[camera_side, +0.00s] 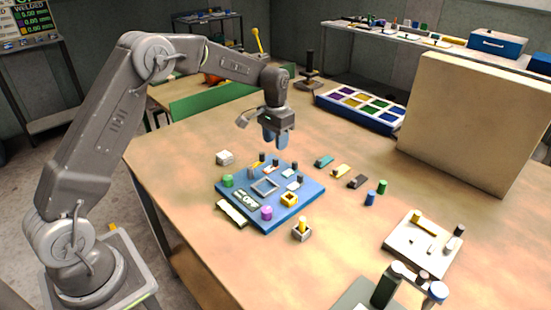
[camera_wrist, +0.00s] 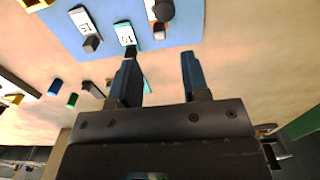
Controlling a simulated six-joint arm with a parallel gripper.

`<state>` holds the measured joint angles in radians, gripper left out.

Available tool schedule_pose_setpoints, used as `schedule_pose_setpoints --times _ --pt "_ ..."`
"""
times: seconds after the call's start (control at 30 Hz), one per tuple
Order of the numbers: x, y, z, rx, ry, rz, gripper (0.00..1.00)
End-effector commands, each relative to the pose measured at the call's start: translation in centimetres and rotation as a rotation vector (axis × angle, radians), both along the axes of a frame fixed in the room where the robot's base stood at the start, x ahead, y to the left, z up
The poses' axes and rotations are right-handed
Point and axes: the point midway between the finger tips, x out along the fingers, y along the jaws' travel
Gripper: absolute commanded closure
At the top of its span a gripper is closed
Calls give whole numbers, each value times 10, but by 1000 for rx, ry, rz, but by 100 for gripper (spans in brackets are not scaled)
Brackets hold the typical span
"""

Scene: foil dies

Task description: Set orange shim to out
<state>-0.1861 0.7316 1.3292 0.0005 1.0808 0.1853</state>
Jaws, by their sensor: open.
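A blue plate (camera_side: 306,196) lies on the table with several small parts and numbered white strips on it. In the wrist view the plate (camera_wrist: 185,38) fills the upper part. A small orange-brown block (camera_wrist: 159,31) sits at the near end of a pale strip there, beside a dark round knob (camera_wrist: 163,10); I take it for the orange shim. My gripper (camera_side: 276,142) hangs fingers down above the plate's far edge. In the wrist view my gripper (camera_wrist: 158,72) has its two fingers apart with nothing held between them, and the orange-brown block lies beyond the gap.
Next to the block is a teal-edged strip (camera_wrist: 126,33) with a dark peg. Loose teal (camera_side: 323,162), yellow (camera_side: 340,171) and dark (camera_side: 358,181) pieces lie right of the plate. A beige panel (camera_side: 470,125) stands at the right.

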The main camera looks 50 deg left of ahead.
Motion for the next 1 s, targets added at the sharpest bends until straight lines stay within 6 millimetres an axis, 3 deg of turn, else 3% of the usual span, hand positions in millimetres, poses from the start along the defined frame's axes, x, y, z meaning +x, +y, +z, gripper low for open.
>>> schedule_pose_setpoints --times 0.2,0.4,0.77,1.0 --pt "-1 0 -43 0 3 0 57" --pt "0 0 -64 0 1 0 57" --pt "0 0 -69 1 0 0 57" --pt "0 0 -69 1 -1 0 78"
